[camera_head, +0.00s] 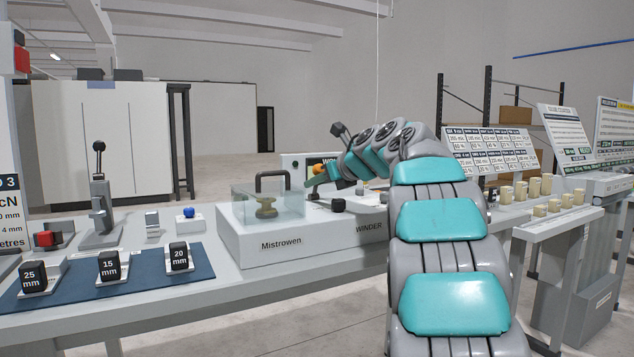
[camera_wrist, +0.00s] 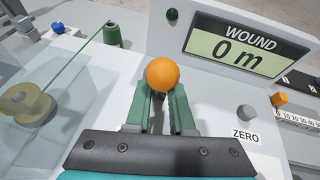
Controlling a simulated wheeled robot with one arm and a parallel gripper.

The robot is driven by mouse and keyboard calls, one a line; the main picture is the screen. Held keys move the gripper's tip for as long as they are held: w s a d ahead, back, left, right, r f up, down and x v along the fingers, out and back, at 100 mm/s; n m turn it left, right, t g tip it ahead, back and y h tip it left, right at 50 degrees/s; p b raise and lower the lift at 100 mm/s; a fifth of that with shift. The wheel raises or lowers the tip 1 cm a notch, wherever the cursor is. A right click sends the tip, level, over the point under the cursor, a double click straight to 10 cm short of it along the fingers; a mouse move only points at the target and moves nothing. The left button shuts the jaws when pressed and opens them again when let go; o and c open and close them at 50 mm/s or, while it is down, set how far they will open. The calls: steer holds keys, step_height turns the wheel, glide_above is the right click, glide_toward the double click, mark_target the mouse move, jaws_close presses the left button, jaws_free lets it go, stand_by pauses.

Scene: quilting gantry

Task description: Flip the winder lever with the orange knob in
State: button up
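The winder lever's orange knob (camera_wrist: 162,74) is in the upper middle of the wrist view, at my fingertips. In the head view, the orange knob (camera_head: 318,168) shows partly behind my gripper (camera_head: 317,181), above the white winder housing (camera_head: 300,248). My gripper (camera_wrist: 162,97) has its two green fingers apart, one on each side below the knob. A dark lever stem shows in the gap between them. The knob covers the fingertips, so I cannot tell whether they touch it. The lever's base is hidden.
The WOUND display (camera_wrist: 245,46) reads 0 m. A grey ZERO button (camera_wrist: 246,112) and an orange slider block (camera_wrist: 279,99) lie to the right. A clear cover (camera_head: 285,200) over a spool stands left, with a green thread cone (camera_wrist: 112,35) behind it.

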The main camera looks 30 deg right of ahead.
jaws_close()
steer(key=shift+r, duration=0.15)
stand_by(0.7)
steer(key=b, duration=0.3)
steer(key=shift+s+f+t, duration=0.1)
steer(key=shift+f+t, duration=0.3)
steer(key=shift+s+t+b, duration=0.1)
steer(key=shift+t+b, duration=0.2)
steer(key=shift+b, duration=0.55)
steer(key=shift+r, duration=0.25)
steer(key=o, duration=0.5)
jaws_free()
steer(key=shift+o, duration=0.2)
steer(key=shift+s, duration=0.15)
